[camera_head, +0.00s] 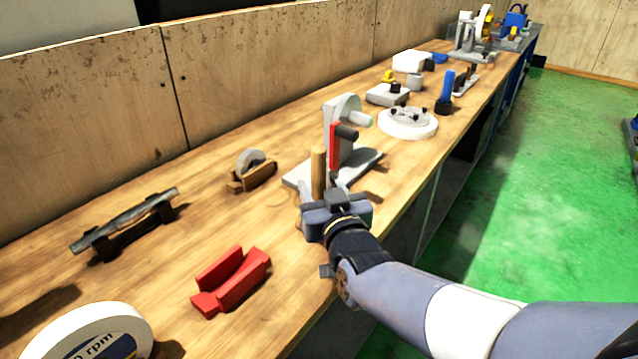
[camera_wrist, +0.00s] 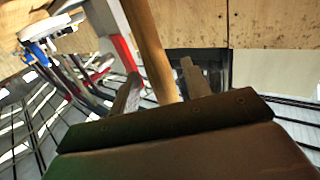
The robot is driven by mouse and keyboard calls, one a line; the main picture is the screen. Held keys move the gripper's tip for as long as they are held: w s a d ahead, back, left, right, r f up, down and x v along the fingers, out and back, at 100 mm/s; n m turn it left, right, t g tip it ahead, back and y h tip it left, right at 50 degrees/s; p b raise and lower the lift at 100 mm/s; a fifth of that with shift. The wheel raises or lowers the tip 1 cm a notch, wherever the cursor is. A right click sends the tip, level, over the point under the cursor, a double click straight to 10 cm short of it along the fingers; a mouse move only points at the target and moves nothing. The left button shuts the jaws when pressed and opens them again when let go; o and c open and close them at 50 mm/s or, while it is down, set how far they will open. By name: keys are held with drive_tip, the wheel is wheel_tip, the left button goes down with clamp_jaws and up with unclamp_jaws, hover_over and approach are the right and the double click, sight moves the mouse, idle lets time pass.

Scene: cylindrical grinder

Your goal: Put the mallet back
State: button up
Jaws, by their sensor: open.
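A wooden rod (camera_head: 318,168), which looks like the mallet's handle, stands roughly upright at my gripper (camera_head: 318,192). The mallet's head cannot be made out. In the wrist view the rod (camera_wrist: 150,45) runs down, slightly tilted, between the two fingers of my gripper (camera_wrist: 160,88). The fingers are open, one on each side of it, and a gap shows on the right. The rod's lower end is hidden behind the gripper body.
A grey stand with a red part (camera_head: 336,146) is just behind the gripper. A red cradle (camera_head: 232,282) lies front left on the wooden bench (camera_head: 190,215). A bar on a dark rest (camera_head: 125,222) and a small wheel on a brown holder (camera_head: 251,170) are left. A white disc (camera_head: 408,123) is farther back.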

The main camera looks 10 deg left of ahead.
drive_tip(key=v, duration=1)
drive_tip(key=shift+s, duration=0.3)
drive_tip(key=shift+c, duration=1)
